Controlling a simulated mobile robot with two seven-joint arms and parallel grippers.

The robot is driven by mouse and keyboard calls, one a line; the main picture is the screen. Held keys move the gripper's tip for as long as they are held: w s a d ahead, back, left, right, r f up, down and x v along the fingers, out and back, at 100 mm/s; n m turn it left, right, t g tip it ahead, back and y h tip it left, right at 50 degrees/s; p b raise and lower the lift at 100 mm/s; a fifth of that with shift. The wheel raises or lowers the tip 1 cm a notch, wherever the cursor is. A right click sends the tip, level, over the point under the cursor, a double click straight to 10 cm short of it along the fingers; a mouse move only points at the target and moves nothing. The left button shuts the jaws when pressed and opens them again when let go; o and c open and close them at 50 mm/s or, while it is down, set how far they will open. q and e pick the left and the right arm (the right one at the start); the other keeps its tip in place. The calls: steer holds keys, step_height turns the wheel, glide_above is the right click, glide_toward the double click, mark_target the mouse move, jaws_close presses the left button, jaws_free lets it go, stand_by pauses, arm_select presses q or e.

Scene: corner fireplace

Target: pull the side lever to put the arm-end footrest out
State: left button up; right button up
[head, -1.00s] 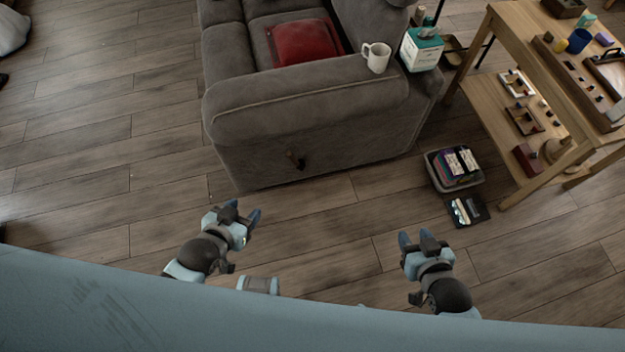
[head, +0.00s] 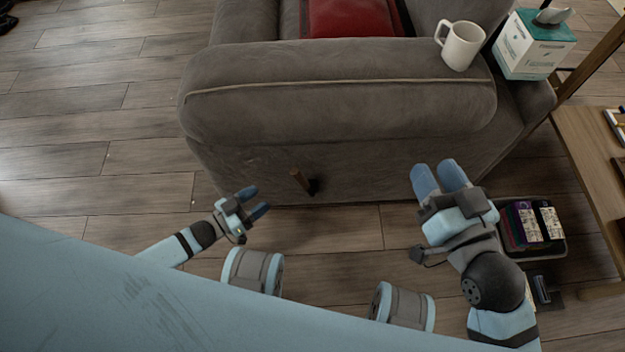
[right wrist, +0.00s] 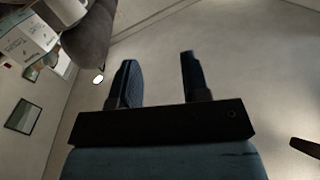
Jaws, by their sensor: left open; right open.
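The grey sofa (head: 340,100) stands with its padded arm end facing me. A small side lever (head: 301,181) with a brownish handle sticks out low on that arm-end panel, left of its middle. No footrest shows out from this end. My left gripper (head: 255,203) is open and empty, low and to the left of the lever, apart from it. My right gripper (head: 440,178) is open and empty, to the right of the lever in front of the panel. In the right wrist view its two fingers (right wrist: 158,82) stand apart with nothing between them.
A white mug (head: 461,46) and a tissue box (head: 533,46) stand on the sofa at the right. A red cushion (head: 350,18) lies on the seat. A bin with colourful items (head: 560,248) sits on the floor beside a wooden table (head: 590,165).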

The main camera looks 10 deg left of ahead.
mark_target(298, 176)
arm_select(q)
steer(key=b+x, duration=0.1)
steer(key=x, duration=0.3)
steer(key=f+b+x, duration=0.1)
steer(key=b+x, duration=0.1)
steer(key=x, duration=0.2)
steer(key=b+x, duration=0.1)
steer(key=x, duration=0.3)
steer(key=shift+w+d+f+b, duration=0.2)
steer(key=shift+w+f+b, duration=0.05)
steer(key=shift+f+b, duration=0.1)
steer(key=shift+w+d+r, duration=0.1)
steer(key=shift+w+d, duration=0.25)
steer(key=shift+w, duration=0.05)
arm_select(e)
steer(key=f+n, duration=0.1)
steer(key=w+f, duration=0.1)
steer(key=f, duration=0.1)
steer(key=shift+d+n+g+y, duration=0.1)
steer(key=shift+n+g+y, duration=0.2)
steer(key=shift+n, duration=0.1)
arm_select(q)
jaws_close()
